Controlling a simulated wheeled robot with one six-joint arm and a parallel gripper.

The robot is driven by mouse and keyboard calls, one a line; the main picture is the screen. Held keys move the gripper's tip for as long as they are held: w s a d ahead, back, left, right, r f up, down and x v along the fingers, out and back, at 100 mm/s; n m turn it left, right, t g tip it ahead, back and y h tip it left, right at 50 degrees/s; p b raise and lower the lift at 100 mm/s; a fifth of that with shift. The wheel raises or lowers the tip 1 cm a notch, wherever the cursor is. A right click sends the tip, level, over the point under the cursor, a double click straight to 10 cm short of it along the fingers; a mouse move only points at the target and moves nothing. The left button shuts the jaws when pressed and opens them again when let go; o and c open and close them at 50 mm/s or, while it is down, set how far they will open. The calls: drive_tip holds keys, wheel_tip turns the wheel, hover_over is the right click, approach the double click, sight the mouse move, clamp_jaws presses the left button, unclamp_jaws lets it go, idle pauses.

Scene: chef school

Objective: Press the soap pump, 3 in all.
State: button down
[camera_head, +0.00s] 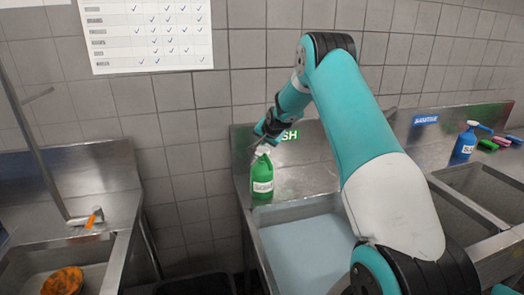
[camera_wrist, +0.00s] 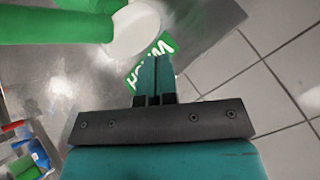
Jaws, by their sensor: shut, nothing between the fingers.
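The green soap bottle (camera_head: 262,178) stands upright at the back left corner of the wash sink, with a pale label and a white pump top (camera_head: 263,150). My gripper (camera_head: 257,142) is at the pump top, just above it in the head view; whether it touches is unclear. In the wrist view my gripper's fingers (camera_wrist: 154,75) are shut together with nothing between them. Beyond them are the white pump top (camera_wrist: 134,30) and the green bottle (camera_wrist: 50,27), which is cut off by the picture edge.
A green wash sign (camera_head: 289,135) is on the steel backsplash behind. A blue bottle (camera_head: 465,145) stands at the right, near pink and green items. The wash basin (camera_head: 305,245) lies below my arm. An orange item (camera_head: 63,281) sits in the left sink.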

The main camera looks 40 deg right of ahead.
sight(263, 148)
drive_tip(key=shift+f, duration=0.1)
idle(0.7)
drive_tip(key=shift+f+b, duration=0.3)
drive_tip(key=shift+b, duration=0.2)
drive_tip(key=shift+f+b, duration=0.8)
drive_tip(key=shift+f, duration=0.3)
idle(0.7)
idle(0.3)
drive_tip(key=shift+r+p, duration=0.7)
drive_tip(key=shift+r, duration=0.75)
drive_tip(key=shift+r, duration=0.15)
drive_tip(key=shift+r+p, duration=1.25)
drive_tip(key=shift+r, duration=1.15)
drive_tip(key=shift+a, duration=0.1)
